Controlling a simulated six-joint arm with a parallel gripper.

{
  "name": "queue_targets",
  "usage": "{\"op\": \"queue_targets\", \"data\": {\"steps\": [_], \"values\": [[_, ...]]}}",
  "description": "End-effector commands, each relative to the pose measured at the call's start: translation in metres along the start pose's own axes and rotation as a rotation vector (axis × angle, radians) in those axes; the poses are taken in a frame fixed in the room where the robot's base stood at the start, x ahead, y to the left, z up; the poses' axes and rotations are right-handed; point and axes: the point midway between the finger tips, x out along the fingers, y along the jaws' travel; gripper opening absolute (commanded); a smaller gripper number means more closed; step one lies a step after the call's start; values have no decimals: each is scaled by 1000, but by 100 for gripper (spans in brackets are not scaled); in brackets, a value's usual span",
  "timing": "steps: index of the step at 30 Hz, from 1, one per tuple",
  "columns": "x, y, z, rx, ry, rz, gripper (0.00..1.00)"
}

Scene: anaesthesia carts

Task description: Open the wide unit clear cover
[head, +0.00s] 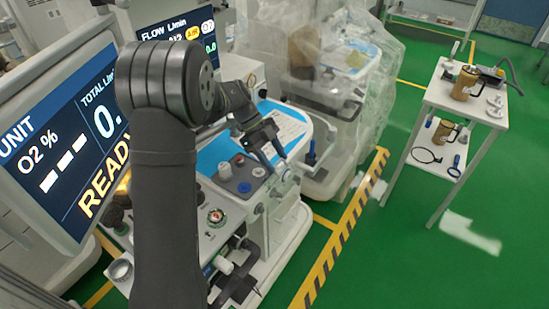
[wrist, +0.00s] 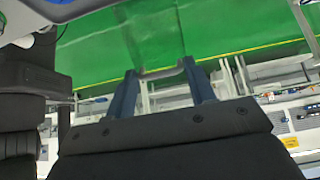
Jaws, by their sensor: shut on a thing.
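My gripper (head: 271,150) is over the right front edge of the nearer cart's worktop in the head view. In the wrist view the blue-grey fingers of my gripper (wrist: 162,75) stand a little apart, with a thin pale edge between their tips. A see-through panel (wrist: 157,35) extends from that edge over the green floor; it looks like the clear cover, and my gripper is shut on it. In the head view the cover's outline is hard to make out, and my arm hides part of the cart.
The nearer cart's worktop (head: 213,158) carries a blue-and-white sheet and a block with knobs (head: 240,175). A large screen (head: 62,140) stands left. A plastic-draped unit (head: 385,65) is behind. A white side trolley (head: 437,98) with brown jugs stands right.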

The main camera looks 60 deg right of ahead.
Motion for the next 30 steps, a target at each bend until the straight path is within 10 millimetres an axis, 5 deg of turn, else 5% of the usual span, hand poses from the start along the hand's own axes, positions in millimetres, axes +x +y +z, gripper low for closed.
{"op": "queue_targets", "data": {"steps": [2, 3, 4, 14, 20, 22, 30], "values": [[-1, -3, 3, 1, -9, -10, 9], [-1, -3, 3, 1, -9, -9, 56], [0, -2, 2, 0, -8, -9, 61], [-2, -1, 0, 0, -6, -6, 61], [-25, -2, -16, 3, -9, -10, 61], [-36, -2, -27, 3, -9, -9, 61], [-25, 10, -95, 5, -8, -6, 61]]}}
